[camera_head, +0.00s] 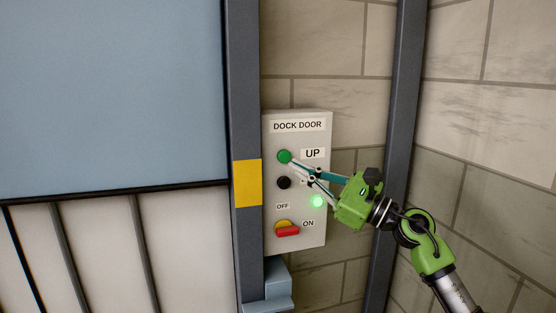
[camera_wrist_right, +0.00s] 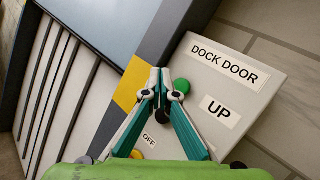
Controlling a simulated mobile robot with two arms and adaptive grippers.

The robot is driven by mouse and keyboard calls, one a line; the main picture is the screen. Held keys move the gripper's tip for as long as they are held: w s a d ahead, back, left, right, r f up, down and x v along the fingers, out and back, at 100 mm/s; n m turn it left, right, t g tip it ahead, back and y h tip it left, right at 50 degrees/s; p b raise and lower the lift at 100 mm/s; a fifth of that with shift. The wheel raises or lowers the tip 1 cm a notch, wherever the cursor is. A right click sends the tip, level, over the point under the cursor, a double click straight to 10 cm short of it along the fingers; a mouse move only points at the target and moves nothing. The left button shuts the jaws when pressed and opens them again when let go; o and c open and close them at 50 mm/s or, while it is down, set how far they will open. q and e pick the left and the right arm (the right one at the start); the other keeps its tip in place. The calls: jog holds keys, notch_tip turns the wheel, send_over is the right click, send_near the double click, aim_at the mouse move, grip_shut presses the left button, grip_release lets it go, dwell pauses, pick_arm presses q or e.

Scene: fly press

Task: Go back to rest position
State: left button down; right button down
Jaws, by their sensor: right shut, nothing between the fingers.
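A grey control panel (camera_head: 312,232) labelled DOCK DOOR hangs on the wall. It bears a green UP button (camera_head: 284,156), a black button (camera_head: 284,183), a lit green lamp (camera_head: 317,201) and a red and yellow switch (camera_head: 287,229) between OFF and ON. My right gripper (camera_head: 292,162) is shut and empty, its fingertips at or just in front of the green button; contact cannot be told. In the right wrist view the closed fingertips (camera_wrist_right: 160,72) show beside the green button (camera_wrist_right: 182,86). My left gripper is not in view.
A blue-grey dock door (camera_head: 110,90) stands at the left, with its dark lower edge above pale ribbed panels (camera_head: 110,240). A dark post (camera_head: 240,110) with a yellow patch (camera_head: 247,183) borders the panel. Another dark post (camera_head: 402,110) and block walls stand at right.

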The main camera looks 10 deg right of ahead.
jog(key=s+d+f+n+h, duration=0.35)
jog(key=f+n+h, duration=0.25)
jog(key=f+n, duration=0.45)
jog(key=s+d+f+n+h, duration=0.2)
jog(key=s+f+n+h, duration=0.3)
jog(key=f+n, duration=0.55)
jog(key=s+d+f+n+h, duration=0.25)
jog(key=f+n+h, duration=0.45)
jog(key=f+n, duration=0.35)
jog(key=s+a+f+m+g+y, duration=0.1)
jog(key=s+a+f+m+g, duration=0.25)
jog(key=s+f, duration=0.4)
jog(key=s+a+f+m+g+y, duration=0.15)
jog(key=s+f+g, duration=0.3)
jog(key=s, duration=0.65)
jog(key=s+a+f+m+g+y, duration=0.1)
jog(key=s+a+f+m+g, duration=0.2)
jog(key=s+f, duration=0.5)
jog(key=s+f+g, duration=0.1)
jog(key=s+f, duration=0.1)
jog(key=f, duration=1.1)
jog(key=s+f+g, duration=0.1)
jog(key=s+f, duration=0.1)
jog(key=f, duration=1.1)
jog(key=s+d+f+g, duration=0.1)
jog(key=s+d+f, duration=0.1)
jog(key=s+f, duration=1.3)
jog(key=shift+s+d+f+h, duration=0.25)
jog(key=shift+s+d+h, duration=0.15)
jog(key=shift+s, duration=0.45)
